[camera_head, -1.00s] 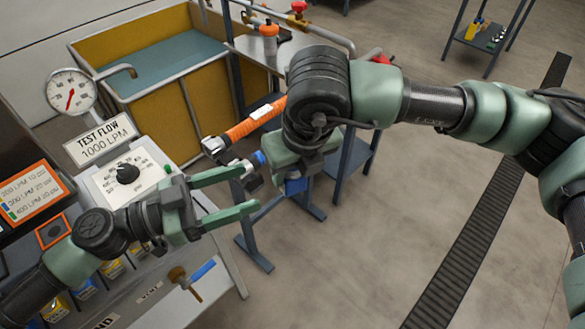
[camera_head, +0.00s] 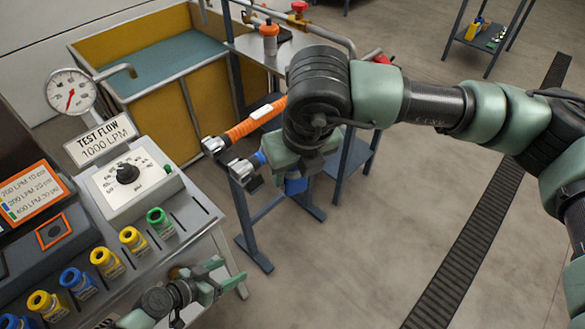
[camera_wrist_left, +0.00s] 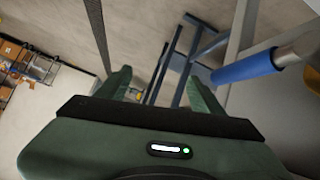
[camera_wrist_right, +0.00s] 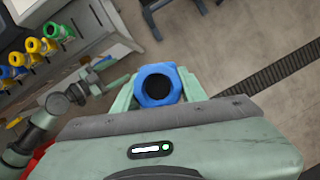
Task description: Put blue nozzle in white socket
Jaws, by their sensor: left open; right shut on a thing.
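My right gripper (camera_head: 300,172) is shut on a blue nozzle (camera_head: 295,186), which hangs just below its jaws in the head view. In the right wrist view, the blue nozzle (camera_wrist_right: 157,84) sits between the fingers with its round dark opening facing the camera. My left gripper (camera_head: 221,277) is open and empty beside the bench's front edge. In the left wrist view, its fingers (camera_wrist_left: 160,88) are spread with nothing between them.
Several yellow, blue and green nozzles (camera_head: 132,240) stand in a row on the bench.

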